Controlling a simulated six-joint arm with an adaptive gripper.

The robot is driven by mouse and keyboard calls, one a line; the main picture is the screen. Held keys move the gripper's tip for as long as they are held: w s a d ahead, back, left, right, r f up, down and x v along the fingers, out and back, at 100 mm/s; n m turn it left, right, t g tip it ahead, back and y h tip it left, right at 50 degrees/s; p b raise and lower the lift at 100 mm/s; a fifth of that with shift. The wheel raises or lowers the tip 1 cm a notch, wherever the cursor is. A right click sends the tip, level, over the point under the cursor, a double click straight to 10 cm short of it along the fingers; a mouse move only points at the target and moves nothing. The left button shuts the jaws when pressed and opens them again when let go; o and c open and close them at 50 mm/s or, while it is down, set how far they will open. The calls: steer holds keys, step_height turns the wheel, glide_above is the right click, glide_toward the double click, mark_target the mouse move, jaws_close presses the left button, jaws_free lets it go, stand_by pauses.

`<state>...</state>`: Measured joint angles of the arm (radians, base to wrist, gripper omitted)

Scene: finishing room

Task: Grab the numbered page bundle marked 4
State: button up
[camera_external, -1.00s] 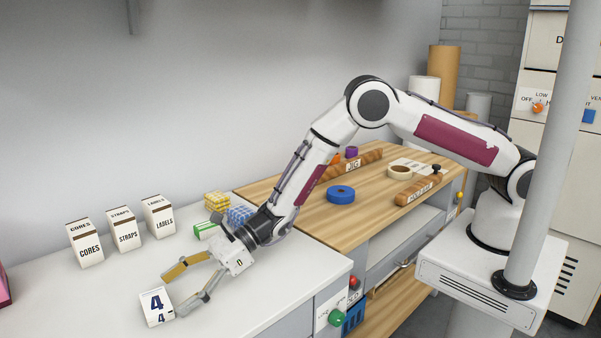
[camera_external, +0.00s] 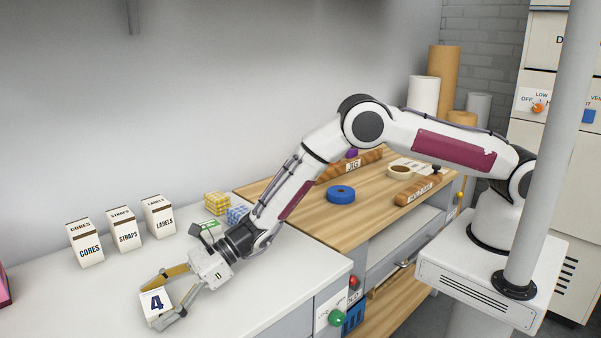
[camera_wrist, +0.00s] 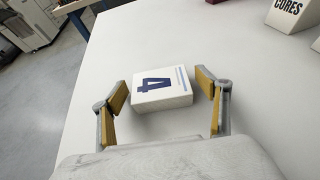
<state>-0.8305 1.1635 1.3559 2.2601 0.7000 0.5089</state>
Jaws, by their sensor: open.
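The page bundle marked 4 (camera_external: 156,304) is a small white block with a dark blue 4, lying on the white worktop near its front left. It also shows in the wrist view (camera_wrist: 161,88), between the finger pads. My gripper (camera_external: 163,298) is open, with one finger on each side of the bundle.
Boxes marked CORES (camera_external: 86,245), STRAPS (camera_external: 124,230) and LABELS (camera_external: 158,217) stand behind on the white worktop (camera_external: 250,310). Yellow (camera_external: 217,203) and blue blocks (camera_external: 238,214) and a green-white item lie near my wrist. A wooden bench (camera_external: 300,213) with tape rolls is to the right.

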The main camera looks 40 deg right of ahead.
mark_target(156, 300)
stand_by(0.4)
steer(key=c, duration=1.2)
steer(key=shift+c, duration=0.2)
steer(key=shift+r, duration=0.15)
steer(key=shift+r, duration=4.85)
